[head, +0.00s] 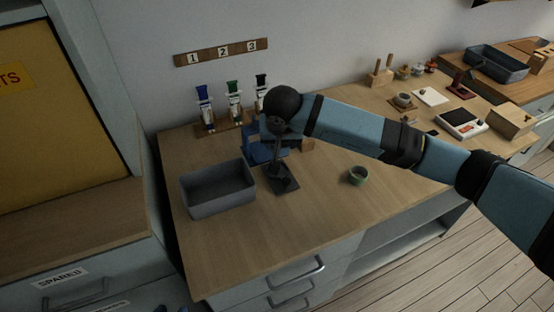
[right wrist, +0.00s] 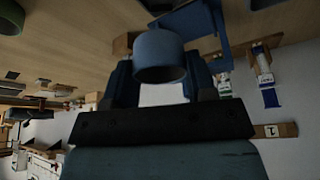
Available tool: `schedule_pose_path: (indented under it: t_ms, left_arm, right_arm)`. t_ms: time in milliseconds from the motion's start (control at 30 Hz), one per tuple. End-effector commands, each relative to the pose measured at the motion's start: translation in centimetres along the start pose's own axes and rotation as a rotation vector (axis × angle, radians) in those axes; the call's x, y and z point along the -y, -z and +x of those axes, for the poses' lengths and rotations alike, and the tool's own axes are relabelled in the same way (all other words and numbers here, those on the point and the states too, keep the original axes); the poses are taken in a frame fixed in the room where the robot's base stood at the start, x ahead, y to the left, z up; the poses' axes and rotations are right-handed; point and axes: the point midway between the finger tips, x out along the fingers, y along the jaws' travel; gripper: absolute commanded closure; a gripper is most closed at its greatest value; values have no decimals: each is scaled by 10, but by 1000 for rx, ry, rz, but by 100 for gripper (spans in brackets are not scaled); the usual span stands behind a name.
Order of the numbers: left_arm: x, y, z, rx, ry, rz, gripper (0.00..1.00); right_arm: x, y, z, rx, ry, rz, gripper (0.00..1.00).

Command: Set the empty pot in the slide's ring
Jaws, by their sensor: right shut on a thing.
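My right arm comes in from the right in the head view, and its dark wrist hides most of my right gripper. In the right wrist view my right gripper (right wrist: 160,78) is shut on a small blue pot (right wrist: 160,56) between its fingers. A blue frame, likely the slide (right wrist: 207,27), stands just beyond the pot; it also shows partly behind my wrist in the head view (head: 256,152). I cannot tell whether pot and frame touch, and the ring is not clear. My left gripper is not in view.
A grey bin (head: 218,188) stands left on the bench. A dark stand base (head: 283,180) is below my wrist. A small green cup (head: 358,175) stands to the right, with clear bench around it. Several coloured tubes stand in a rack (head: 236,128) under a numbered strip (head: 221,52).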

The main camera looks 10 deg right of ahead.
Motion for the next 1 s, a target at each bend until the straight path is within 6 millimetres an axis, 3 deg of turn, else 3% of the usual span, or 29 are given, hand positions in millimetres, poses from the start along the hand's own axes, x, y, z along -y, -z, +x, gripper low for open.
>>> schedule_pose_path:
  t_ms: [33,367,1000]
  left_arm:
    - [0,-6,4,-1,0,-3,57]
    - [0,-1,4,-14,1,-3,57]
    - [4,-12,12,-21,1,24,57]
  right_arm:
    - [4,-2,9,-1,-2,4,71]
    - [8,-3,18,1,-6,8,71]
    - [8,-19,56,1,-6,8,71]
